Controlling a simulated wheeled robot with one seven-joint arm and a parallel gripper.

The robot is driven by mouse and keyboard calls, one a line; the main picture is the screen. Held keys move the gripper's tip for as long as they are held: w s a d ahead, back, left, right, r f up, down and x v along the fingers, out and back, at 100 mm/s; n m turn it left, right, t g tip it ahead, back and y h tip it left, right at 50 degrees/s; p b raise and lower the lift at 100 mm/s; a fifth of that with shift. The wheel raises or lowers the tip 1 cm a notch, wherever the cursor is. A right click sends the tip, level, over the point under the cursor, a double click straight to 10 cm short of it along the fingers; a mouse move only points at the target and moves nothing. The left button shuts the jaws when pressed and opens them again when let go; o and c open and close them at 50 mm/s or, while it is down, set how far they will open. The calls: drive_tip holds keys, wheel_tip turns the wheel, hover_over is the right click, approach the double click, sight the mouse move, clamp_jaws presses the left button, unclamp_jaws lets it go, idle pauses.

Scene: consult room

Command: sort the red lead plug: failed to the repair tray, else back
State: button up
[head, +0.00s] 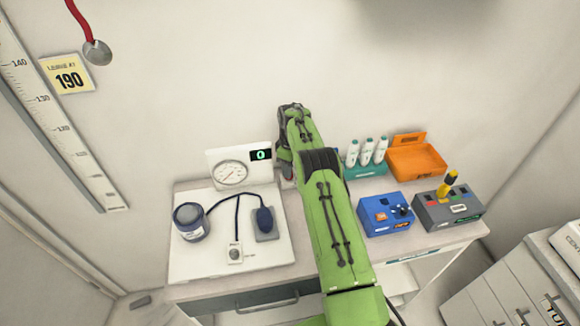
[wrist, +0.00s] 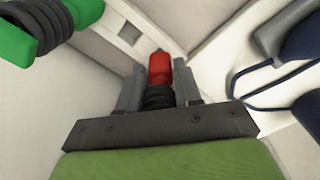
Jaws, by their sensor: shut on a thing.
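My gripper (wrist: 158,85) is shut on the red plug (wrist: 159,68) in the wrist view. The plug has a black ribbed collar between the two grey fingers, and its red end points away from the palm. In the head view my green arm hides the gripper and the red plug. An orange open tray (head: 417,162) with a raised back tab stands at the table's back right. A blue box (head: 385,215) with an orange mark and dark knobs stands in front of it. A grey box (head: 447,212) with coloured marks stands to its right, with a yellow plug (head: 450,181) upright in it.
A white board (head: 210,265) at the left bears a blue cuff (head: 189,221), a bulb (head: 264,219) and dark tubing. A dial gauge (head: 230,175) stands behind, beside a display reading 0. White bottles (head: 367,152) stand in a teal holder. Drawers (head: 505,290) stand at the right.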

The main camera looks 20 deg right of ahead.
drive_tip(key=shift+f, duration=0.2)
drive_tip(key=o, duration=1.1)
drive_tip(key=shift+r, duration=0.1)
wheel_tip(320, 180, up, 16)
drive_tip(key=p, duration=0.5)
drive_tip(key=shift+s+d, duration=0.1)
drive_tip(key=shift+s, duration=0.05)
drive_tip(key=shift+f, duration=0.25)
drive_tip(key=shift+r, duration=0.1)
